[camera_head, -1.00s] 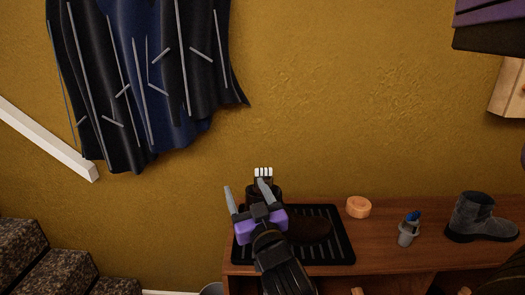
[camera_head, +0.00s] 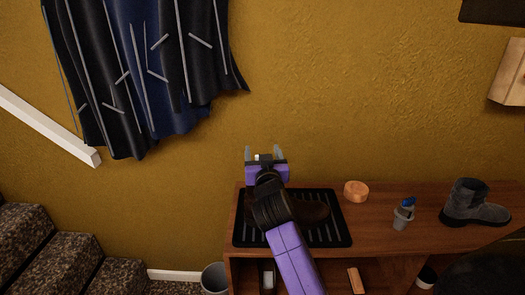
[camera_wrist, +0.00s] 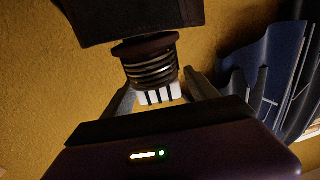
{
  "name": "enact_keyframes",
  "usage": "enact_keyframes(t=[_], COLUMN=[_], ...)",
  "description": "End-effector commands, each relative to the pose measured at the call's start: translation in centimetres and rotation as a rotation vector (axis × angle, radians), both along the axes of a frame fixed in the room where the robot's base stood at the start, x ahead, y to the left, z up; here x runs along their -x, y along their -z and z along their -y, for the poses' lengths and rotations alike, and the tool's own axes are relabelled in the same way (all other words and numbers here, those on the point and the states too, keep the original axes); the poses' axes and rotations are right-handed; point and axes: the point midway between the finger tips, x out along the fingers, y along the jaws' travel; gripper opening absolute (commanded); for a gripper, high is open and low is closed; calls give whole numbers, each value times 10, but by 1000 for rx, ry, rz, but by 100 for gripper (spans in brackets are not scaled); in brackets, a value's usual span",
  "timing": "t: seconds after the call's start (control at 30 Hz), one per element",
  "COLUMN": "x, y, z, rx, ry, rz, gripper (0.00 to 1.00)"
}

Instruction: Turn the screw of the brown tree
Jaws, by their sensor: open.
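In the wrist view a dark brown round piece (camera_wrist: 145,46), perhaps the brown tree, sits against a dark block-like shape (camera_wrist: 130,18). A ringed metallic screw (camera_wrist: 152,70) extends from it and ends in a white ridged knob (camera_wrist: 160,96). My gripper (camera_head: 264,152) is open above the back of the black tray (camera_head: 345,238); in the wrist view (camera_wrist: 160,88) its grey fingers stand on either side of the knob, and I cannot tell whether they touch it. In the head view my arm hides most of the tree; a brown shoe (camera_head: 312,211) partly shows on the tray.
The wooden bench (camera_head: 375,238) also holds an orange round item (camera_head: 356,192), a grey holder with a blue top (camera_head: 403,214) and a grey boot (camera_head: 473,205). Dark clothes (camera_head: 150,80) hang on the wall at left. A bin (camera_head: 214,278) stands by the bench.

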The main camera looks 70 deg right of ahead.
Motion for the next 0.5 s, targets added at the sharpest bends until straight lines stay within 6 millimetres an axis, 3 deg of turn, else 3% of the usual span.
enact_keyframes(t=[0.33, 0.5], x=[-3, -2], y=[1, 1], z=[5, 5], rx=[-1, -1], ry=[0, 0], rz=[0, 0], gripper=[67, 36])
